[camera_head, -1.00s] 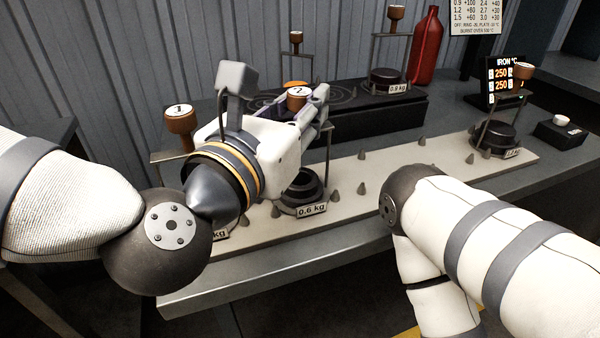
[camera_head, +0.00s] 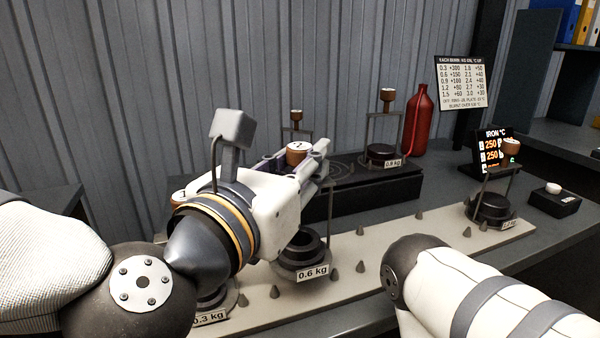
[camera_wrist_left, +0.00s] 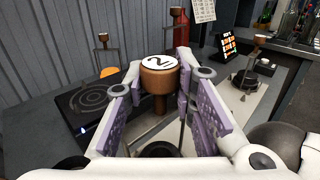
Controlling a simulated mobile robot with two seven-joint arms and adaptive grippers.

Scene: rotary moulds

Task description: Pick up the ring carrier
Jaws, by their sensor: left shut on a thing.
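The ring carrier has a brown knob (camera_head: 297,155) marked 2, a thin upright frame and a round base bearing a dark ring (camera_head: 303,246) and a 0.6 kg label (camera_head: 313,272). My left gripper (camera_head: 312,160) is shut on its knob, and the carrier hangs upright, slightly above the pale board (camera_head: 390,246). In the left wrist view the knob (camera_wrist_left: 158,78) sits between the purple finger pads. The gripper hides part of the frame. My right gripper is out of view; only part of that arm shows.
Small cones (camera_head: 360,266) stand on the board. A 0.3 kg carrier (camera_head: 212,300) is close at left; another carrier (camera_head: 492,208) stands at the right end. A black hotplate (camera_head: 365,195) and red bottle (camera_head: 417,120) are behind. My right arm occupies the lower right.

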